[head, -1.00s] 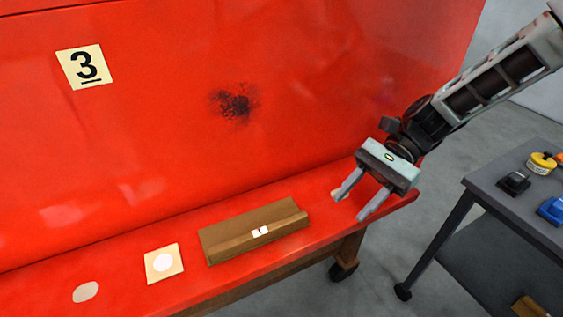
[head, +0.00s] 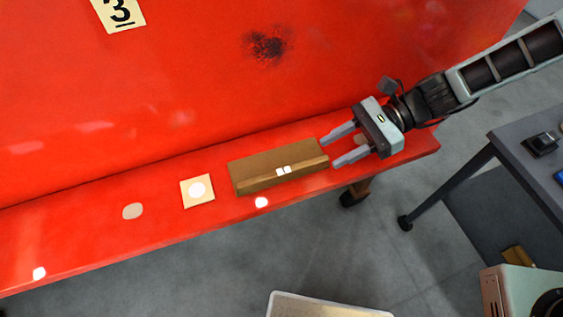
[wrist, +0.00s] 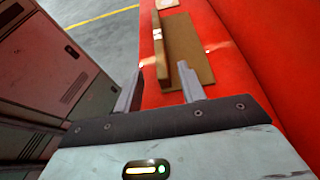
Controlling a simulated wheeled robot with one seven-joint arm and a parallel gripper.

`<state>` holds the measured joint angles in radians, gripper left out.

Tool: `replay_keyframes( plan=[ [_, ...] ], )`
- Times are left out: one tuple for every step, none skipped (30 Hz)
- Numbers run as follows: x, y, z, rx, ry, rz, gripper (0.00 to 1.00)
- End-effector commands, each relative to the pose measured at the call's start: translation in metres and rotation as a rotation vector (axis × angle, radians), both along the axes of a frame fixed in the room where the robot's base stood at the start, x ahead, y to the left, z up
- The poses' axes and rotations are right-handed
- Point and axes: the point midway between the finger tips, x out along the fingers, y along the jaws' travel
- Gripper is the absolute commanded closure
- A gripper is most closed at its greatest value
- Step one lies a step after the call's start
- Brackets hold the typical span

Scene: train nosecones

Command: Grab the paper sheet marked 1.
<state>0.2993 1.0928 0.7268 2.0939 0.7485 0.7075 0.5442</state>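No sheet with a readable 1 shows in either view. A pale sheet marked 3 (head: 118,14) is on the upright red panel at the upper left of the head view, cut by the top edge. A small beige square with a white round spot (head: 197,191) lies on the red ledge, left of a brown block. My gripper (head: 330,152) is open and empty, its fingers pointing left at the block's right end. The wrist view shows both fingers (wrist: 159,72) apart, with the block beyond; I cannot tell whether they touch it.
The brown block (head: 270,166) lies along the red ledge (head: 85,237). A grey cart (head: 512,148) stands at right, and a pale-topped object (head: 325,306) is at the bottom. Open floor lies before the ledge.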

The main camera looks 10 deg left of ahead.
Motion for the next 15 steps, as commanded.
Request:
replay_keyframes(
  plan=[
    [-0.002, 0.002, 0.000, 0.000, 0.002, 0.001, 0.60],
    [-0.002, 0.003, -0.001, 0.000, 0.002, 0.001, 0.60],
    [-0.003, 0.005, -0.001, 0.000, 0.002, 0.001, 0.60],
    [-0.004, 0.006, -0.002, 0.000, 0.002, 0.001, 0.60],
    [-0.005, 0.008, -0.002, 0.000, 0.002, 0.001, 0.60],
    [-0.008, 0.012, -0.003, 0.002, 0.003, 0.001, 0.60],
    [-0.010, 0.015, -0.004, 0.002, 0.003, 0.001, 0.60],
    [-0.011, 0.019, -0.005, 0.001, 0.004, 0.002, 0.60],
    [-0.013, 0.023, -0.007, 0.001, 0.004, 0.001, 0.60],
    [-0.015, 0.026, -0.009, 0.001, 0.003, 0.000, 0.60],
    [-0.017, 0.029, -0.011, 0.001, 0.004, 0.001, 0.60],
    [-0.019, 0.033, -0.014, 0.001, 0.004, 0.001, 0.60],
    [-0.021, 0.036, -0.015, 0.002, 0.003, 0.001, 0.60],
    [-0.022, 0.038, -0.017, 0.002, 0.003, 0.001, 0.60],
    [-0.024, 0.040, -0.018, 0.002, 0.001, 0.001, 0.60]
  ],
)
